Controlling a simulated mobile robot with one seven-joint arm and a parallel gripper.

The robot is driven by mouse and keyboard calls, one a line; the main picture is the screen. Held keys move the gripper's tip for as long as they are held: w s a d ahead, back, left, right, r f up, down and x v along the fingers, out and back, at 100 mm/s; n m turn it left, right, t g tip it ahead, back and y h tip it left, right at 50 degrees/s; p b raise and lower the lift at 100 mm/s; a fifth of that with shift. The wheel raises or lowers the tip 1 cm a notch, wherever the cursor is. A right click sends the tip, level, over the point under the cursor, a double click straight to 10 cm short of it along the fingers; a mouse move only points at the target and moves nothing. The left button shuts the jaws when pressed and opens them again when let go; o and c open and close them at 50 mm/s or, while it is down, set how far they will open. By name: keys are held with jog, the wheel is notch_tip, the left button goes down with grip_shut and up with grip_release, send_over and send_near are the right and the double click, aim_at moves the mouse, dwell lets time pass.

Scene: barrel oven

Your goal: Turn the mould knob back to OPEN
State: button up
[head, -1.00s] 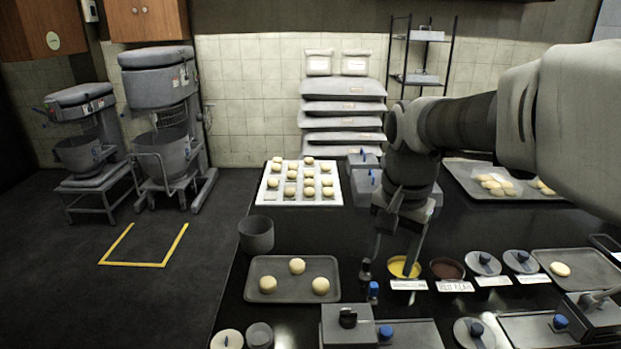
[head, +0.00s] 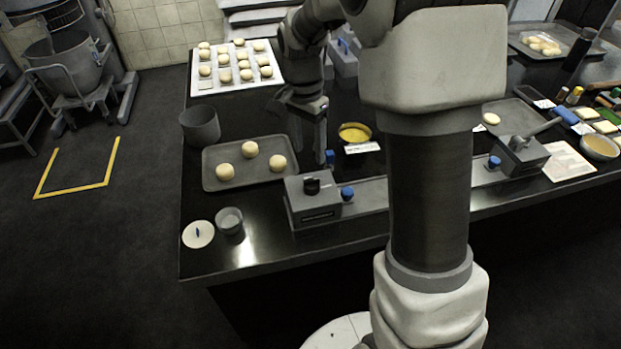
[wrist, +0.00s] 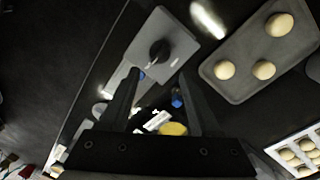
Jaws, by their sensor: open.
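The black mould knob (head: 311,186) sits on top of a grey box (head: 312,213) near the front edge of the dark counter. In the wrist view the knob (wrist: 160,52) shows on the box's top face (wrist: 152,24), just beyond my fingertips. The lettering by it is too small to read. My gripper (head: 310,150) hangs pointing down behind the box and is apart from the knob. In the wrist view my two fingers (wrist: 160,76) are spread with nothing between their tips. A blue knob (head: 347,193) sticks out at the box's right side.
A tray of three dough balls (head: 218,180) lies left of my gripper. A grey cup (head: 229,220) and a round lid (head: 198,234) stand left of the box. A yellow bowl (head: 355,132) is behind it. A second grey box (head: 522,160) stands at right.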

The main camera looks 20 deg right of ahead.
aim_at(311, 180)
jog(key=f, duration=0.9)
jog(key=shift+s+d+f+b, duration=0.2)
jog(key=shift+s+f+b, duration=0.1)
jog(key=shift+f+b, duration=0.1)
grip_shut()
